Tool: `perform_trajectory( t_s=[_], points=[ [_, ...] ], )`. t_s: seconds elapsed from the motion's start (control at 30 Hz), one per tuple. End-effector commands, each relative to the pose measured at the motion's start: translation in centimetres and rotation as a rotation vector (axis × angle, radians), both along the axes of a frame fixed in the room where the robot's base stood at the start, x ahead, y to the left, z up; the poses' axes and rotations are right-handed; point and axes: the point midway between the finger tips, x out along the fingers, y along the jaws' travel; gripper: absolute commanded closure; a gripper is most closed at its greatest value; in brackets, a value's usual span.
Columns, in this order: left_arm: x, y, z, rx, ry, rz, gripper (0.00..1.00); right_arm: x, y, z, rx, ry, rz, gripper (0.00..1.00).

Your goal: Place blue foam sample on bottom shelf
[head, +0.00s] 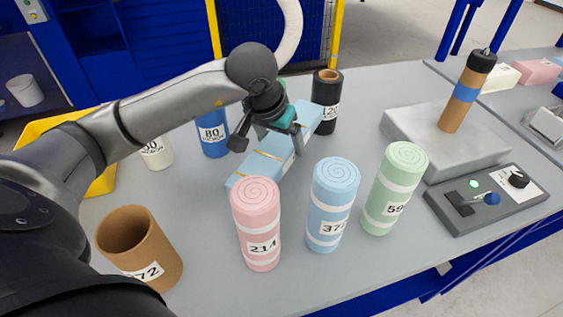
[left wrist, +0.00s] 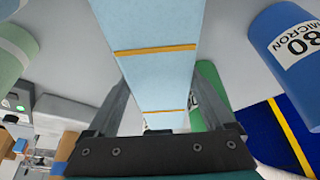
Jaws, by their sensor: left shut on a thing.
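The blue foam sample is a long light blue block (head: 250,172) with orange bands, lying slantwise among the rolls on the grey table in the head view. It runs up the middle of the left wrist view (left wrist: 152,75). My left gripper (head: 268,140) is shut on it near its middle, one finger along each side, and hides part of its top. I cannot tell whether the block touches the table. My right gripper is not in view. A blue cabinet with shelf-like openings (head: 95,45) stands at the back left; I cannot tell if it holds the bottom shelf.
Pink (head: 257,222), blue (head: 331,205) and green (head: 396,190) rolls stand close in front of the block. A black roll (head: 326,100) and a blue 80-micron roll (head: 211,135) stand behind. A cardboard tube (head: 140,245) is front left, a control box (head: 487,198) right.

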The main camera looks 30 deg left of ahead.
Motion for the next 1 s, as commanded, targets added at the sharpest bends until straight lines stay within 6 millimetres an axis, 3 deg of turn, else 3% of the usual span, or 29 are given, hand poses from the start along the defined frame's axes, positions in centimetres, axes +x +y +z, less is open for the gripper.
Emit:
perform_trajectory(
  t_s=[0.27,0.5,0.9,0.93,1.0],
  points=[
    [0.0,-0.1,-2.4,-0.002,-0.001,-0.001,0.66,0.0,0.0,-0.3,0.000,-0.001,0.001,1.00],
    [0.0,-0.1,-5.8,-0.002,0.001,0.000,0.66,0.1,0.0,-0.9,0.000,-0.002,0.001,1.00],
    [0.0,0.0,-6.3,0.001,-0.002,-0.001,0.66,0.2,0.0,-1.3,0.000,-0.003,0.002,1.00],
    [0.0,0.0,-6.2,0.000,-0.001,-0.001,0.10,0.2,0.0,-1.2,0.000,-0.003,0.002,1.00],
    [0.0,0.0,-6.1,0.000,-0.001,-0.001,0.02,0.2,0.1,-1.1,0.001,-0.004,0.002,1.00]
  ],
)
